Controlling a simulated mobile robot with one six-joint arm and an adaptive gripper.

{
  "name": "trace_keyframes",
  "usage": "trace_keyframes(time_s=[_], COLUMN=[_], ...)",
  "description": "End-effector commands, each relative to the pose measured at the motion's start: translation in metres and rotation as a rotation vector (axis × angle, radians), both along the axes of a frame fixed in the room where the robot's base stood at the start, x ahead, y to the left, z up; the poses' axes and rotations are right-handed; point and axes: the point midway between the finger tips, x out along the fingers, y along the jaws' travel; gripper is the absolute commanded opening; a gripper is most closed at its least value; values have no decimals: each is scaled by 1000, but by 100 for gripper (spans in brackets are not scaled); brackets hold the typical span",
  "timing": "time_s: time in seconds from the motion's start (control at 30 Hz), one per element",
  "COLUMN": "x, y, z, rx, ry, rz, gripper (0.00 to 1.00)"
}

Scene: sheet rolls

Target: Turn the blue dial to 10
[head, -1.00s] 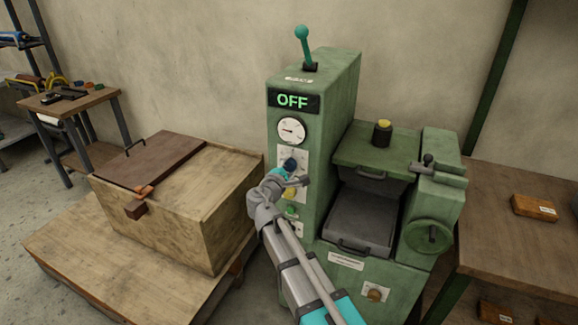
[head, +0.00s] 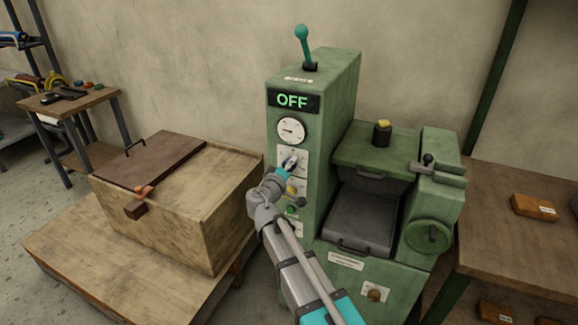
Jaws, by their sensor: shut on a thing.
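The green machine (head: 341,98) stands in the middle of the head view, with a lit sign reading OFF (head: 292,101) and a white gauge (head: 291,130) on its front panel. The blue dial (head: 290,161) is on a pale plate below the gauge, mostly hidden by my gripper. My gripper (head: 288,165) is at the dial and shut on it. The scale marks and the dial's setting are too small and covered to read.
A yellow knob (head: 291,189) and a green button (head: 291,211) sit just below my gripper on the same panel. A teal-knobbed lever (head: 303,45) stands on top. A wooden crate (head: 165,222) is close on the left, a wooden table (head: 500,200) on the right.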

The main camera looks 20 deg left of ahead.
Motion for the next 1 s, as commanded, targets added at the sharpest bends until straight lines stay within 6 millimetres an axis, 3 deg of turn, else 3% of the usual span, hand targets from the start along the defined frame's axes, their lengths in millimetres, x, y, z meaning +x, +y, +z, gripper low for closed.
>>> trace_keyframes(time_s=[0.33, 0.87, 0.9, 1.0], x=[0, 0, 0, 0], y=[0, 0, 0, 0], z=[0, 0, 0, 0], rx=[183, 216, 215, 215], ry=[-14, -17, -17, -17], rz=[0, 0, 0, 0], gripper=[11, 11, 64, 82])
